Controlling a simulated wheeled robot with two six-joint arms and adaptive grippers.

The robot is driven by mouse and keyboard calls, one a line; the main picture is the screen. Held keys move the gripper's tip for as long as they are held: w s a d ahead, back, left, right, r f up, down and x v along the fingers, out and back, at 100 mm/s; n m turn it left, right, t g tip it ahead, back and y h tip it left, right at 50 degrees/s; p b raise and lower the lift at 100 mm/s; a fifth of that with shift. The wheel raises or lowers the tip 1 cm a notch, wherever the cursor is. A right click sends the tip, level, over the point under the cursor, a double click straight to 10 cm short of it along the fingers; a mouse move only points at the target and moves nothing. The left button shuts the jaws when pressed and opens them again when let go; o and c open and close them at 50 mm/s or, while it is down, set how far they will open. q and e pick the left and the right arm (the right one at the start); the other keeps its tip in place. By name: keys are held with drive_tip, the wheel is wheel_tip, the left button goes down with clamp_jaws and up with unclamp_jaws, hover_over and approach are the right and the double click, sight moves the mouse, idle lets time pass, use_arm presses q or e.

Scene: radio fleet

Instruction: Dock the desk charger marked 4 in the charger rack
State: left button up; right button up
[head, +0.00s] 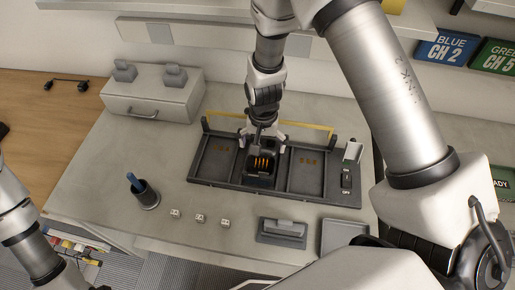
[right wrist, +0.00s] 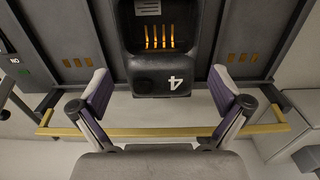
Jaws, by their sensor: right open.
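The charger rack (head: 228,183) is a dark tray with side-by-side bays on the worktop. The black desk charger (head: 262,178) stands in its middle bay, with gold contacts inside its pocket. The right wrist view shows the charger (right wrist: 163,80) with a white 4 on its end face. I cannot tell whether it is fully seated. My right gripper (head: 262,139) is at the charger's back end, pointing down. My left gripper is out of view.
A yellow rail (head: 310,126) runs behind the rack. A switch (head: 346,180) is at its right end. A pen cup (head: 146,195), several small white cubes (head: 200,219), a dark holder (head: 282,231) and a grey tray (head: 342,236) stand in front. A drawer box (head: 152,100) is back left.

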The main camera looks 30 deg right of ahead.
sight(262, 153)
drive_tip(key=shift+s+f+p, duration=0.25)
drive_tip(key=shift+f+p, duration=0.05)
drive_tip(key=shift+f, duration=0.2)
drive_tip(key=shift+s+f+p, duration=0.25)
drive_tip(key=shift+f+p, duration=0.05)
drive_tip(key=shift+f, duration=0.2)
drive_tip(key=f, duration=0.1)
drive_tip(key=w+f, duration=0.1)
drive_tip(key=f, duration=0.1)
drive_tip(key=shift+w+f, duration=0.2)
drive_tip(key=shift+s+r, duration=0.15)
drive_tip(key=shift+s, duration=0.05)
drive_tip(key=shift+c, duration=1.3)
drive_tip(key=shift+s, duration=0.15)
drive_tip(key=c, duration=0.9)
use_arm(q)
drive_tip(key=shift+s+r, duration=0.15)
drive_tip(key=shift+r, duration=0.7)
use_arm(e)
drive_tip(key=shift+c, duration=0.2)
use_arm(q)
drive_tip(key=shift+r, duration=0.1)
use_arm(e)
drive_tip(key=shift+r, duration=0.15)
